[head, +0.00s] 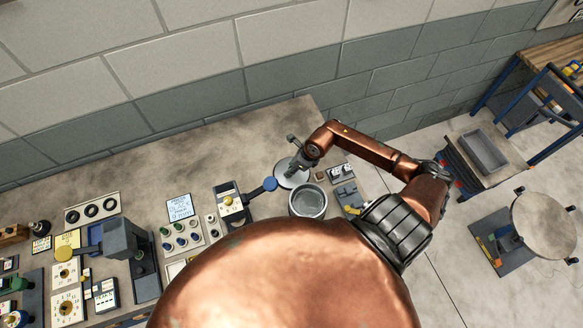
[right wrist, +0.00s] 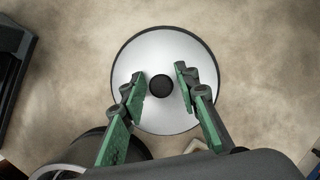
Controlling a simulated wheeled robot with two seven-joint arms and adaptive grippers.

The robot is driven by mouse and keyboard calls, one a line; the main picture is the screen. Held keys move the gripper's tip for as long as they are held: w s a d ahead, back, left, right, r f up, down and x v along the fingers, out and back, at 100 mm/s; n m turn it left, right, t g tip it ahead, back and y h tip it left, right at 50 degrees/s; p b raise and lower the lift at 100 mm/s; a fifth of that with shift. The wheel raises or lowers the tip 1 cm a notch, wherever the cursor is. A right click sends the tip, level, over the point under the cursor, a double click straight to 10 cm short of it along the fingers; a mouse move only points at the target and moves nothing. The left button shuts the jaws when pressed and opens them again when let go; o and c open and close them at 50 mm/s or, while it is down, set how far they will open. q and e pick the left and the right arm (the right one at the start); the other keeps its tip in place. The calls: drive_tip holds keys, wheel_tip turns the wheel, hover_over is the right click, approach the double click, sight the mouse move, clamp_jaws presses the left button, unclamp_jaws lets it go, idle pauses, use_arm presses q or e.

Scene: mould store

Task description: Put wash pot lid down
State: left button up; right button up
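The wash pot lid (head: 289,179) is a round silver disc with a dark rim. It appears to lie flat on the bench, behind and slightly left of the open grey wash pot (head: 308,203). In the right wrist view the lid (right wrist: 160,112) shows its black knob (right wrist: 161,86) at the middle. My right gripper (right wrist: 161,82) has its green fingers apart on either side of the knob, with a gap on both sides. In the head view my right gripper (head: 296,158) is over the lid. The pot's rim (right wrist: 62,168) shows at the lower left of the wrist view. My left gripper is not seen.
The bench (head: 245,150) is bare behind the lid, up to the block wall. A dark fixture (head: 130,250) stands further left.

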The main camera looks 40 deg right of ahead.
drive_tip(key=shift+o, duration=0.6)
drive_tip(key=shift+r, duration=0.2)
drive_tip(key=b+v, duration=0.2)
drive_tip(key=v, duration=1)
drive_tip(key=shift+d+f, duration=0.1)
